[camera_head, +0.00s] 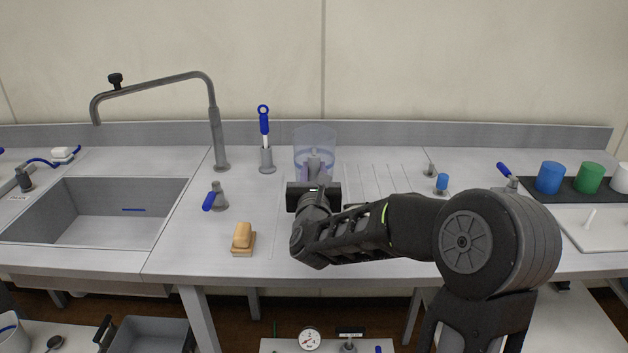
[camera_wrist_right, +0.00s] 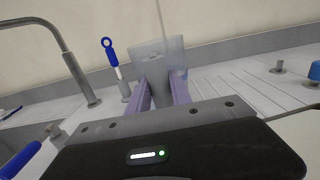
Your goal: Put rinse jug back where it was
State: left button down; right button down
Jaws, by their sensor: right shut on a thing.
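The rinse jug (camera_head: 316,142) is a clear, bluish, see-through vessel standing upright at the back of the counter, right of the tap. It also shows in the right wrist view (camera_wrist_right: 158,58), between the purple-grey fingers. My right gripper (camera_head: 314,172) is shut on the jug from the front; its body hides the jug's lower part, so I cannot tell whether the base touches the counter. In the right wrist view the gripper (camera_wrist_right: 160,92) has one finger on each side of the jug. My left gripper is not in view.
A blue-handled brush in a holder (camera_head: 266,158) stands just left of the jug. The tap (camera_head: 216,130) and sink (camera_head: 110,215) are further left. A wooden brush (camera_head: 243,238) lies in front. Grooved drainboard (camera_head: 385,180) is right; blue, green and white cups (camera_head: 550,178) stand far right.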

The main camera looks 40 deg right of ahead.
notch_tip(320, 180, down, 2)
jog(key=shift+f, duration=0.2)
jog(key=shift+f+b, duration=0.15)
jog(key=shift+b, duration=0.15)
jog(key=c, duration=1.2)
grip_release()
jog(key=shift+o, duration=0.2)
jog(key=shift+r+p, duration=0.25)
jog(key=shift+p, duration=0.15)
jog(key=b+v, duration=0.2)
jog(key=v, duration=1)
jog(key=shift+f, duration=0.1)
